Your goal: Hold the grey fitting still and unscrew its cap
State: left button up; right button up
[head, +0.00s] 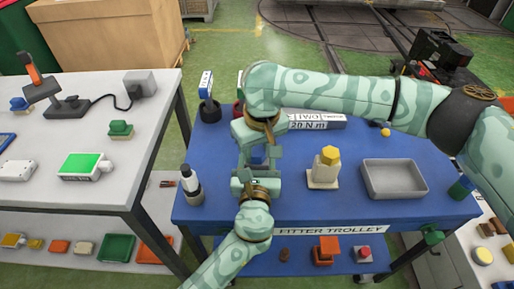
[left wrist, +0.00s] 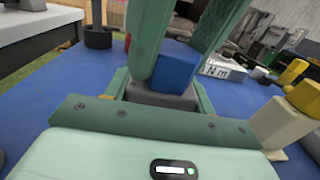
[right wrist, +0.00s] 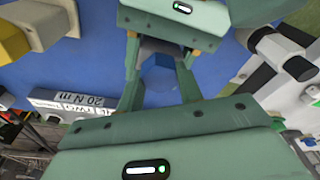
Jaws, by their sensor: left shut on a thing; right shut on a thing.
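The grey fitting (left wrist: 160,99) stands on the blue trolley top between my two grippers, largely hidden by them in the head view. My left gripper (head: 257,178) reaches in from the front and is shut on the fitting. My right gripper (head: 257,150) comes from the back and is shut on the cap, one finger on each side. I cannot tell whether the cap is loosened.
On the trolley (head: 290,215), a cream block with a yellow top (head: 323,172) and a grey tray (head: 395,180) stand to the right. A white-and-black device (head: 191,184) stands left. A "20 N m" box (head: 318,120) lies behind. A white bench (head: 60,180) is further left.

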jog(key=n, duration=0.6)
jog(key=shift+g+y, duration=0.3)
jog(key=shift+y, duration=0.1)
jog(key=shift+n, duration=0.3)
jog(key=n+g, duration=0.1)
jog(key=n, duration=0.4)
jog(key=shift+w+n, duration=0.1)
jog(key=shift+n, duration=0.8)
pick_arm(q)
jog(key=shift+f, duration=0.1)
pick_arm(e)
jog(key=shift+r, duration=0.45)
